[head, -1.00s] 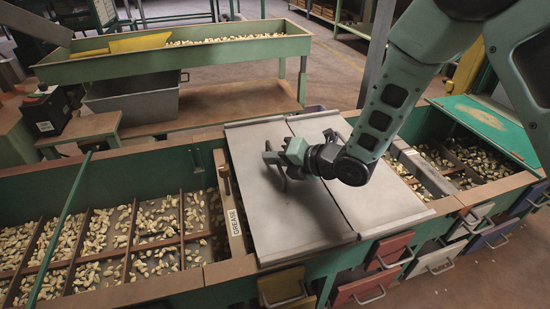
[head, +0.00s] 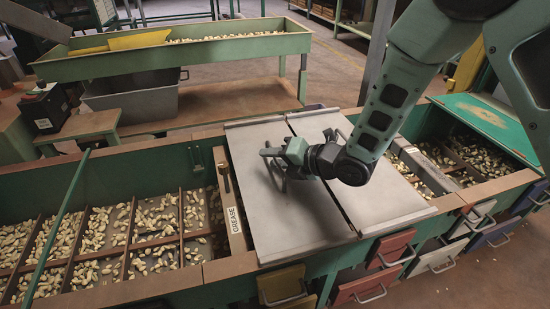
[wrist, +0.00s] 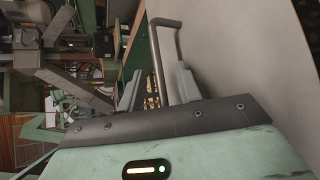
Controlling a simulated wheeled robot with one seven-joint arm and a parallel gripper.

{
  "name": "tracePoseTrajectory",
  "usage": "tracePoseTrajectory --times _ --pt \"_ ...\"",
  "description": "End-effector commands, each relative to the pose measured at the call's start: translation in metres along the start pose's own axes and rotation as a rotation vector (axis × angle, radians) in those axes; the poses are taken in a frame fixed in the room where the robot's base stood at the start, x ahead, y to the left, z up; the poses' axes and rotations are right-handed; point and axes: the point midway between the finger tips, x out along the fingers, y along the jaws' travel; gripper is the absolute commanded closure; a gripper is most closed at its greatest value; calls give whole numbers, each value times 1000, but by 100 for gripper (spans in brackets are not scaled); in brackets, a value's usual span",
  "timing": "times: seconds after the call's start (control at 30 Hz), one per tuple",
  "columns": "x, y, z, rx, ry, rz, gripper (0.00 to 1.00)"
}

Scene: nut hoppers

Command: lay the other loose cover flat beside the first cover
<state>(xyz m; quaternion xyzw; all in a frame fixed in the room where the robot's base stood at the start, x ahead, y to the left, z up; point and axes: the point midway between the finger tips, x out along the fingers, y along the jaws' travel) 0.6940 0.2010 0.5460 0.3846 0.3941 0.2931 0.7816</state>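Two flat grey metal covers lie side by side across the hopper bench: the left cover (head: 290,220) and the right cover (head: 385,195). A thin dark seam runs between them. My gripper (head: 272,160) is low over the left cover, at its bar handle (head: 278,182). In the wrist view the handle (wrist: 166,22) rises beyond my gripper (wrist: 158,88), whose fingers stand apart with visible space between them. One leg of the handle runs down between the fingers, not visibly clamped. The right cover's handle is largely hidden behind my wrist.
Open nut compartments (head: 130,235) lie left of the covers, and more (head: 465,160) lie right. A GREASE label (head: 235,226) marks the strip beside the left cover. Coloured drawers (head: 390,248) line the front. A green trough (head: 180,62) stands behind.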

Motion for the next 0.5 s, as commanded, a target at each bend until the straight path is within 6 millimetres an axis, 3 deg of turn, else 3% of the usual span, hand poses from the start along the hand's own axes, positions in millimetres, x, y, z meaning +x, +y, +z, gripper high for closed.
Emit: tracePoseTrajectory --times 0.27,0.5 --pt "-10 -1 0 1 1 -4 66" --pt "-57 1 1 2 0 -5 66"
